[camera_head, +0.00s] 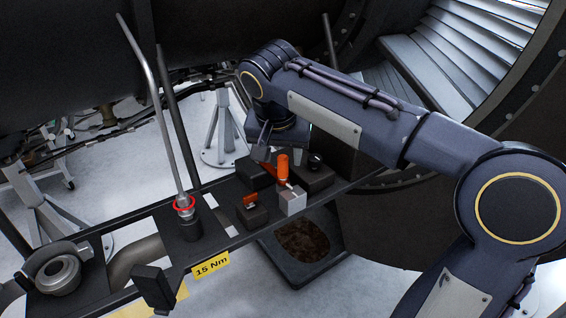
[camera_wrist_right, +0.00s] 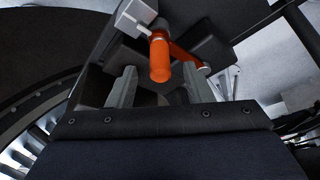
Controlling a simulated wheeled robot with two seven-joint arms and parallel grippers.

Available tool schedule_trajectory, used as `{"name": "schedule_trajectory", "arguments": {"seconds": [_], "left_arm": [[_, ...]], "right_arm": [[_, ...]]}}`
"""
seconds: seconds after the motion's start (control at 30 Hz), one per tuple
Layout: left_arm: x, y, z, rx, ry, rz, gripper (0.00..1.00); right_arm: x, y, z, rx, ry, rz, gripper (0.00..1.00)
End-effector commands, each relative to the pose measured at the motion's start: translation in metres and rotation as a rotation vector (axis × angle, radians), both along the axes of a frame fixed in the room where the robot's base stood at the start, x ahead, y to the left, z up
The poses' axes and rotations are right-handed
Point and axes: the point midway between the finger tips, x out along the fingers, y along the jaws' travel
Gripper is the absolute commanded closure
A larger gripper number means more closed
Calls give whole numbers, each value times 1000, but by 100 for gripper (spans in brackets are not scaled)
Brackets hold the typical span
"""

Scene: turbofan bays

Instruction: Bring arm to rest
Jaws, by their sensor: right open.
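My right arm reaches in from the right in the head view, bent over the dark tool tray (camera_head: 232,233). Its gripper (camera_head: 268,148) points down behind the orange-handled tool (camera_head: 283,166). In the right wrist view the gripper (camera_wrist_right: 159,84) is open, with its two grey fingers apart. The orange handle (camera_wrist_right: 160,58) shows upright between and beyond the fingers, and nothing is clearly gripped. The handle stands at a light grey block (camera_head: 292,201).
A tall rod with a red ring (camera_head: 184,203) stands in a holder on the tray. A small orange-topped block (camera_head: 251,207) and dark blocks sit nearby. A yellow "15 Nm" label (camera_head: 211,265) is on the front edge. The engine casing (camera_head: 420,235) lies close behind my right arm.

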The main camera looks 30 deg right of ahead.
Motion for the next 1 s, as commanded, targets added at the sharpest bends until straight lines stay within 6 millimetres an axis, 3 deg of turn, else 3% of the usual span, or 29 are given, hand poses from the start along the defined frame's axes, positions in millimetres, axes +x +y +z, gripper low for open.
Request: {"name": "schedule_trajectory", "arguments": {"seconds": [0.1, 0.27, 0.77, 0.87, 1.0], "left_arm": [[0, 0, 0, 0, 0, 0, 70], [0, 0, 1, 0, 0, 0, 70], [0, 0, 0, 0, 0, 0, 70], [0, 0, 0, 0, 0, 0, 70], [0, 0, 0, 0, 0, 0, 70]], "right_arm": [[-5, 5, 18, 1, -3, 2, 54], [-10, 9, 31, 0, -1, 1, 54], [-14, 8, 31, 2, 1, 11, 54], [-30, 6, 20, 18, 11, 75, 54], [-81, 6, -19, 85, 21, 258, 54]]}}
